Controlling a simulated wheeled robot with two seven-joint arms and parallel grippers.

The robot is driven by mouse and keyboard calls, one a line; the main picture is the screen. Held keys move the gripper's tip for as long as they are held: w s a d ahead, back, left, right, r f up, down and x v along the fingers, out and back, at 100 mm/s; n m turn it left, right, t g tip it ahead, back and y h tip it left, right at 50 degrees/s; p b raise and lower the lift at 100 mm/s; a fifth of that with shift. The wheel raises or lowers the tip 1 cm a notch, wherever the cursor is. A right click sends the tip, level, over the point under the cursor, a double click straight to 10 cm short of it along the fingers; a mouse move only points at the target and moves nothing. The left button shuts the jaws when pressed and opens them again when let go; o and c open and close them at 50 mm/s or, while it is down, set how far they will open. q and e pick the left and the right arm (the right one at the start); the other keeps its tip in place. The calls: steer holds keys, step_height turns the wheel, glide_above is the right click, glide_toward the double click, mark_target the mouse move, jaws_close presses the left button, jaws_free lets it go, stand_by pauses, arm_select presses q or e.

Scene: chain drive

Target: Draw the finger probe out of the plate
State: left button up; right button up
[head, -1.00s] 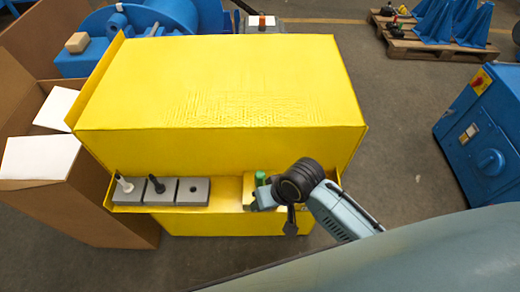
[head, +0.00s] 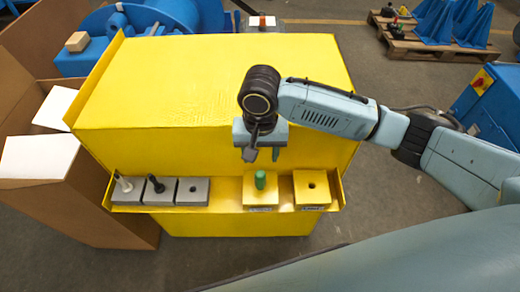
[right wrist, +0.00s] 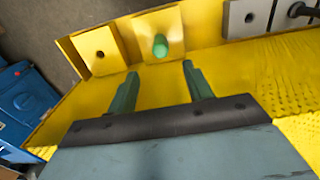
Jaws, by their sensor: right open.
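A green round-topped peg, likely the finger probe (head: 260,179), stands upright in a yellow square plate (head: 252,200) on the ledge of the yellow housing. It also shows in the right wrist view (right wrist: 160,45), just beyond the fingertips. My right gripper (head: 263,152) is open and empty, with its green fingers spread. In the head view it appears just above the peg, apart from it. The fingers also show in the right wrist view (right wrist: 160,69), with nothing between them. How deep the peg sits is hidden. My left gripper is not in view.
A second yellow plate with an empty hole (head: 311,190) is to the right. The tall yellow housing (head: 180,90) rises behind; open cartons stand left.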

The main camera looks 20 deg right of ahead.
mark_target(260, 174)
step_height(260, 174, down, 11)
steer(key=shift+r+b, duration=0.1)
steer(key=shift+b, duration=1.15)
steer(key=shift+f, duration=0.65)
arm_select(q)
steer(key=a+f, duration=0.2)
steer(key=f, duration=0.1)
arm_select(e)
steer(key=shift+c, duration=0.2)
